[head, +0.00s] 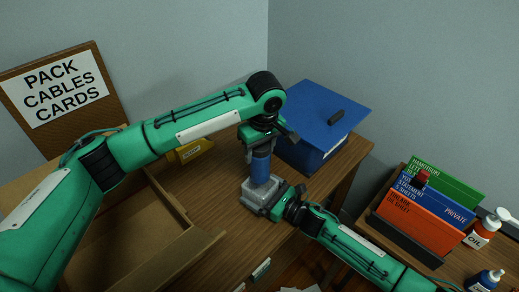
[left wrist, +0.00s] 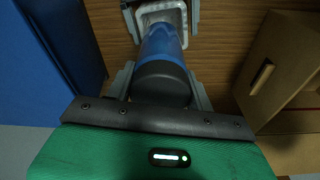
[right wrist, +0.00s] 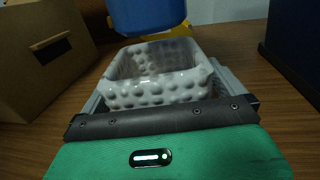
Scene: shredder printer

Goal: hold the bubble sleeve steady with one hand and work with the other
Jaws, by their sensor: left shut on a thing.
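The bubble sleeve (head: 258,196), a translucent, bumpy open-topped box, stands upright on the wooden desk; the right wrist view shows its open mouth (right wrist: 155,95). My left gripper (head: 259,148) is shut on a blue cylinder with a dark cap (head: 261,170) and holds it upright over the sleeve. In the right wrist view the cylinder's lower end (right wrist: 148,15) shows above the sleeve's far rim; its exact depth is unclear. My right gripper (head: 272,205) has its fingers on either side of the sleeve, low down. Whether they press on it I cannot tell.
A blue box (head: 315,115) with a small black object on top stands behind right. An open cardboard box (head: 185,240) is at left. A yellow labelled item (head: 192,150) lies behind. A side table holds coloured folders (head: 425,215) and bottles (head: 482,233).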

